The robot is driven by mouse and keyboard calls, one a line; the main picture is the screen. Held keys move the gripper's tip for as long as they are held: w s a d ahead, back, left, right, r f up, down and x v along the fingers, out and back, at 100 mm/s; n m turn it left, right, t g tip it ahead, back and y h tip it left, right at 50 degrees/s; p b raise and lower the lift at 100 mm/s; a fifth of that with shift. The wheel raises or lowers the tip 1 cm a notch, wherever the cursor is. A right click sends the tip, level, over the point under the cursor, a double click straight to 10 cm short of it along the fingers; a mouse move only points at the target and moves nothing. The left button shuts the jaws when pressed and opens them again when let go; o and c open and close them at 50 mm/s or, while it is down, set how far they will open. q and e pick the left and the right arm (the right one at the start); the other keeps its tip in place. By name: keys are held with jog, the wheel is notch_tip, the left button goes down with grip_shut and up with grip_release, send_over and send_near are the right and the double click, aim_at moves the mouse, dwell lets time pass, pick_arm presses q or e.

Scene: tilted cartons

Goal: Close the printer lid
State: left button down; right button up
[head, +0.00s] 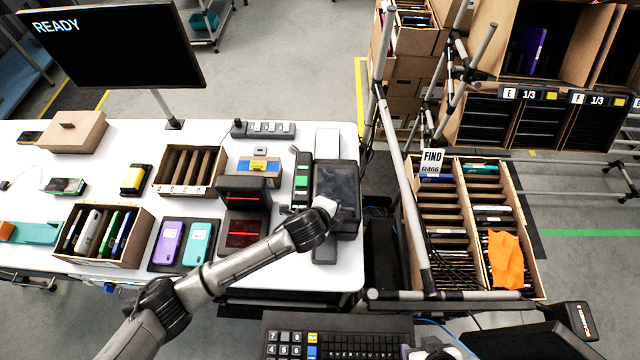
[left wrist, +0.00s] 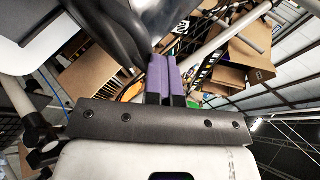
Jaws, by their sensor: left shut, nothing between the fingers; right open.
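The printer (head: 346,215) is a dark box at the right end of the white table in the head view. Its dark lid panel (head: 337,180) faces up; I cannot tell how far it stands open. My left arm reaches across the table to the printer's front, and its pale wrist overlaps the printer there. My left gripper (left wrist: 166,78) shows in the left wrist view with purple fingers shut together and empty. A dark curved shape is beside them; I cannot tell whether they touch it. My right gripper (head: 428,352) shows partly at the bottom edge of the head view, open.
A label device with green keys (head: 302,182) stands left of the printer. A red-lit scanner (head: 243,230) is further left. A slotted carton (head: 408,235) and grey rack poles stand to the right. A keyboard (head: 335,340) lies at the bottom. A monitor (head: 110,45) stands behind.

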pick_arm(q)
jog(key=s+a+r+n+t+y+p, duration=0.1)
jog(key=s+a+r+n, duration=0.3)
jog(key=r, duration=0.3)
jog(key=s+a+r+n+y+p, duration=0.1)
jog(key=s+a+r+n+p, duration=0.1)
jog(key=a+r+n, duration=0.5)
jog(key=s+a+r+n+t+y+p, duration=0.1)
jog(key=s+a+r+n, duration=0.2)
jog(key=r, duration=0.5)
jog(key=s+a+f+n+g+p, duration=0.2)
jog(key=s+f, duration=0.2)
jog(key=s, duration=0.3)
jog(key=s+a+f+n+g+p, duration=0.2)
jog(key=s+a+f, duration=0.1)
jog(key=s, duration=0.5)
jog(key=s+a+f+n+g+y+p, duration=0.1)
jog(key=s+a+f+n+g, duration=0.1)
jog(key=s+f, duration=0.3)
jog(key=s+g, duration=0.1)
jog(key=s, duration=0.2)
jog(key=shift+s+a+f+p, duration=0.15)
jog(key=shift+s+a+p, duration=0.05)
jog(key=shift+a+p, duration=0.2)
